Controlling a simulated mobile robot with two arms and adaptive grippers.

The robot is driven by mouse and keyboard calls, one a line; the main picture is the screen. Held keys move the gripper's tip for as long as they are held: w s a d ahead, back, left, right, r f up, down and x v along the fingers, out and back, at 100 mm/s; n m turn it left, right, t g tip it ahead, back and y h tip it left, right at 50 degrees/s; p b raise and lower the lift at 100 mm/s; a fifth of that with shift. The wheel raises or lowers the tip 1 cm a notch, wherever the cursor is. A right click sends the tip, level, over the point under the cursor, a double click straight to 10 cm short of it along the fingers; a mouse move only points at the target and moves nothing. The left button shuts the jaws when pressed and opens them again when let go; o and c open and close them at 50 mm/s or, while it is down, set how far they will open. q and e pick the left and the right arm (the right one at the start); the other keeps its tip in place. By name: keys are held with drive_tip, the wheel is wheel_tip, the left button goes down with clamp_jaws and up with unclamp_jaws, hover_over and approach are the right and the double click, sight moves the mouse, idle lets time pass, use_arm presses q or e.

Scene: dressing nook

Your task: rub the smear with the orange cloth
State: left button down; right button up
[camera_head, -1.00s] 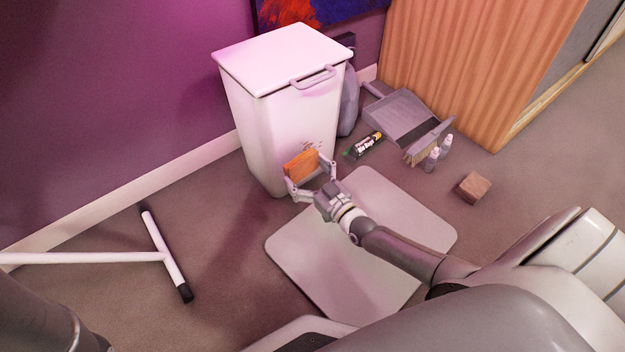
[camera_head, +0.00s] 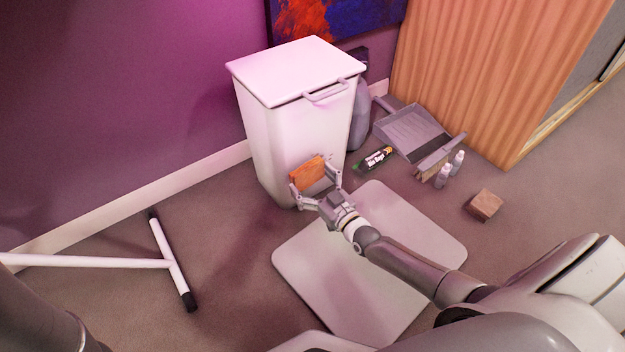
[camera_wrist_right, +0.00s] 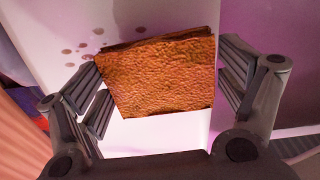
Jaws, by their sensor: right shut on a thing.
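The orange cloth (camera_head: 307,173) is a folded, textured pad, held upright at the front of the white bin (camera_head: 283,140). My right gripper (camera_head: 315,180) is shut on it, with one finger at each side edge. In the right wrist view the cloth (camera_wrist_right: 158,75) fills the middle between the fingers. The smear (camera_wrist_right: 84,46) shows there as several brownish spots on the white bin face, beside the cloth's upper left edge. The cloth may hide more of it. In the head view the smear is hard to make out near the fingertip. I cannot tell whether the cloth touches the bin. My left gripper is out of view.
A pale mat (camera_head: 365,262) lies under my right arm. A dustpan (camera_head: 412,132), a dark labelled packet (camera_head: 374,159), small bottles (camera_head: 450,170) and a wooden block (camera_head: 485,204) are to the right. A white stand foot (camera_head: 172,262) is on the floor at left.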

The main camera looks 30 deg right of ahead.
drive_tip(key=shift+w+a+b, duration=0.1)
drive_tip(key=shift+w+b, duration=0.2)
drive_tip(key=shift+w, duration=0.5)
